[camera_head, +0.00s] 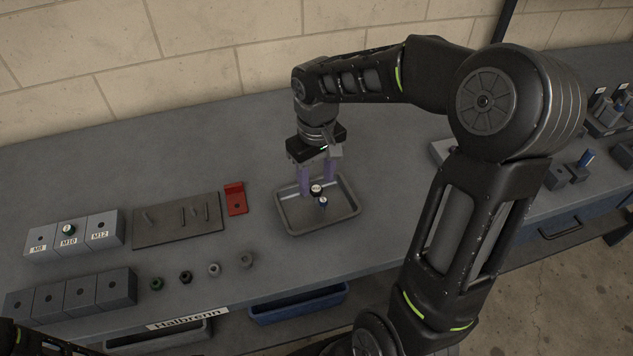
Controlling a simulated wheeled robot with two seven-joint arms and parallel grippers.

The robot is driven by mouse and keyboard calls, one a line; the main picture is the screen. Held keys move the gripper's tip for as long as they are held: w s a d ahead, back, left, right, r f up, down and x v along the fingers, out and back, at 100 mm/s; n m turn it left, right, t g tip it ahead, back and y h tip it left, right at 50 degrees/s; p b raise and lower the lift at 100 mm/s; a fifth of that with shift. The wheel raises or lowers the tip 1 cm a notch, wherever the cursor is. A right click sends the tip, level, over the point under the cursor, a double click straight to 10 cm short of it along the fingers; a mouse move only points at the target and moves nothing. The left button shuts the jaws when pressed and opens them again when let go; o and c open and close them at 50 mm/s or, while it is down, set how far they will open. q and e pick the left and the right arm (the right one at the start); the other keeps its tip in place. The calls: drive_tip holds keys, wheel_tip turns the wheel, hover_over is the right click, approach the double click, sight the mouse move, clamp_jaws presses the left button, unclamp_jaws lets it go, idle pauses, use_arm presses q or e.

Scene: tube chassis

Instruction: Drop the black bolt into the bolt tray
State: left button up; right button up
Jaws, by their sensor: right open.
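The grey bolt tray (347,211) lies on the bench near the middle of the view. My right gripper (319,190) points down over the tray, its two purple fingers open and apart. The black bolt (316,188), with a pale-marked head, shows between and just in front of the fingertips, within the tray's outline. Whether it touches the tray floor or a finger is hard to tell. My left gripper is not in view.
A red bracket (236,199) and a dark plate (177,222) with pins lie left of the tray. Labelled blocks (104,230), plain blocks (116,287) and several nuts (186,277) stand further left. Bench behind the plate is clear.

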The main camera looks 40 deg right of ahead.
wheel_tip(320, 180, up, 6)
drive_tip(key=shift+f, duration=0.1)
idle(0.9)
